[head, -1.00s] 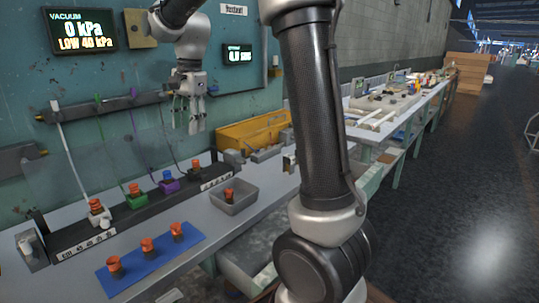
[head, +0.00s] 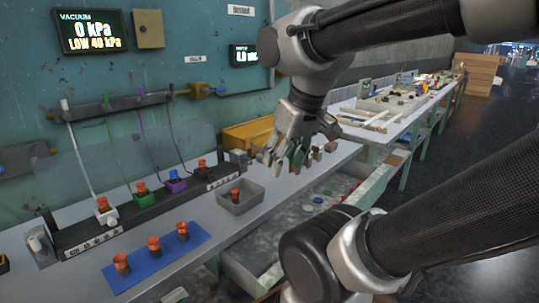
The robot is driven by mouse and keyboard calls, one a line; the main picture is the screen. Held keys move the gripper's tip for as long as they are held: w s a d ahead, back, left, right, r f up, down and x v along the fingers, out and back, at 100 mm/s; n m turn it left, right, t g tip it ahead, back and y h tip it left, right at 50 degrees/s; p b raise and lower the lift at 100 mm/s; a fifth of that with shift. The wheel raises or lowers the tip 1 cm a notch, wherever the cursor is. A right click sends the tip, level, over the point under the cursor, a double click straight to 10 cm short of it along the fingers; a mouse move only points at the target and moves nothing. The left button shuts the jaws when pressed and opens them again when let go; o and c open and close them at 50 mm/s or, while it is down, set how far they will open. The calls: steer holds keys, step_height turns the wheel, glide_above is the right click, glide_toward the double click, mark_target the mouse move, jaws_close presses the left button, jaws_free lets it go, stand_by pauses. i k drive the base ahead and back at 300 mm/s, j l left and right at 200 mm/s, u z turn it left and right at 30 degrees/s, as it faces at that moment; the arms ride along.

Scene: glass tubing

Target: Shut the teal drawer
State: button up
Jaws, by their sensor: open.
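The drawer (head: 362,190) stands pulled out below the front edge of the bench, with a pale teal outer wall. Its open top shows small red, blue and green items inside. My arm hides part of its nearer side, so I cannot see its whole front. My gripper (head: 286,160) is open and empty, pointing down over the back part of the bench near the yellow tray. It is above and left of the drawer, apart from it.
A grey bin (head: 240,200) with an orange-capped piece stands on the bench. A blue mat (head: 155,262) holds three more. A black rack (head: 140,212) with coloured holders runs along the wall side, and a yellow tray (head: 246,136) lies behind. The dark floor at right is clear.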

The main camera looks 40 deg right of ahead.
mark_target(252, 262)
steer(key=k+l+z, duration=0.1)
steer(key=z, duration=0.3)
steer(key=k+l+z, duration=0.45)
steer(key=z, duration=0.3)
